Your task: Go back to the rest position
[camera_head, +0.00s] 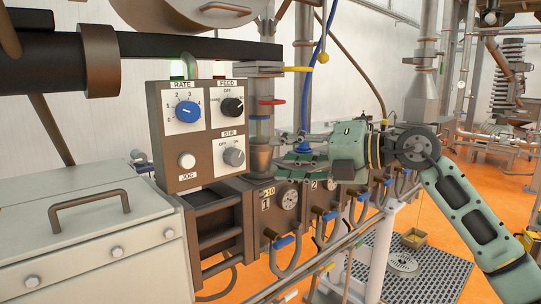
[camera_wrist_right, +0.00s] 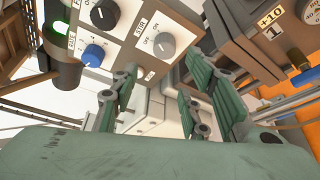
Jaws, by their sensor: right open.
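My right gripper (camera_head: 290,149) comes in from the right in the head view, its green fingers just right of the control panel (camera_head: 173,153). In the right wrist view my right gripper (camera_wrist_right: 160,100) shows its green fingers spread apart with nothing between them. The panel carries a blue RATE knob (camera_head: 187,111), a black FEED knob (camera_head: 232,106), a grey STIR knob (camera_head: 234,157) and a white JOG button (camera_head: 187,160). The grey STIR knob (camera_wrist_right: 164,46) stands ahead of the fingers in the wrist view, apart from them. My left gripper is not in view.
A green lamp (camera_head: 178,69) glows above the panel. Gauges (camera_head: 288,197) and blue-handled valves (camera_head: 283,242) line the machine below my right gripper. A grey cabinet (camera_head: 90,240) with a brown handle stands at left. Orange floor (camera_head: 440,235) is open at right.

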